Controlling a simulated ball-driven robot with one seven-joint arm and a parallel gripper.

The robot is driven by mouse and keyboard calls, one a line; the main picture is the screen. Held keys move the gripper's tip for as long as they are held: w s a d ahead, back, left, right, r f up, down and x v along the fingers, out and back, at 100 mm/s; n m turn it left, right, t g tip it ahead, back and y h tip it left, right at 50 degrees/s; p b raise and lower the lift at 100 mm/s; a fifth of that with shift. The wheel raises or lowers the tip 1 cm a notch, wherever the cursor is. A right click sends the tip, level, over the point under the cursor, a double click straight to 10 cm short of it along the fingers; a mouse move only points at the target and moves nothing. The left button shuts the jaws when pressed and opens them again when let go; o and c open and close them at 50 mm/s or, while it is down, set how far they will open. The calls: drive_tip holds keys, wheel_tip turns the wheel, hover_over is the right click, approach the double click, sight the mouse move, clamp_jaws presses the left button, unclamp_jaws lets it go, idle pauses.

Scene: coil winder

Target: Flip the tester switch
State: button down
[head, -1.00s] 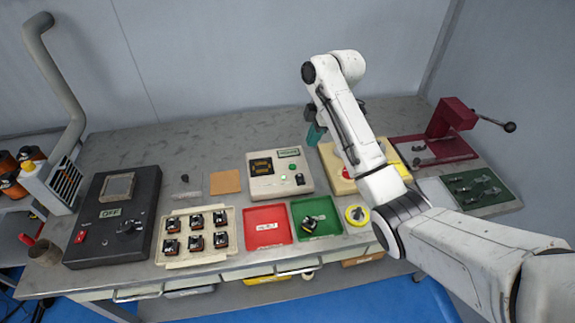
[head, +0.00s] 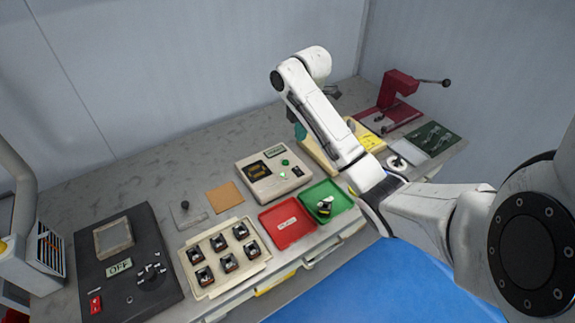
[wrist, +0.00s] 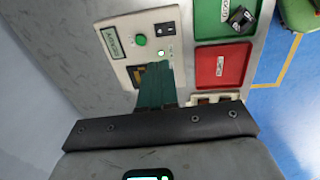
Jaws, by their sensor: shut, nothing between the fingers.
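The tester is a beige box (head: 250,180) in the middle of the bench, with a dark window, a small label display and a green lamp (head: 285,162). Its small black switch (head: 297,171) is on the right part of the panel. In the wrist view the switch (wrist: 165,28) is near the green lamp (wrist: 141,40); its position is too small to read. My gripper (head: 300,131) is beyond and right of the tester in the head view, partly hidden by my arm. In the wrist view its teal fingers (wrist: 155,88) are shut and empty, overlapping the tester's panel, apart from the switch.
A red tray (head: 290,238) and a green tray (head: 338,190) with a dark part lie in front. A part-filled cream tray (head: 254,262), a black control box (head: 93,285) and an orange pad (head: 214,202) are left. A red press (head: 396,84) stands far right.

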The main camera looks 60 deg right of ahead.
sight(296, 169)
drive_tip(key=f, duration=0.4)
drive_tip(key=w+f+p, duration=0.1)
drive_tip(key=f, duration=0.4)
drive_tip(key=d+f, duration=0.1)
drive_tip(key=f, duration=0.4)
drive_tip(key=shift+w+p, duration=0.2)
drive_tip(key=shift+p, duration=0.2)
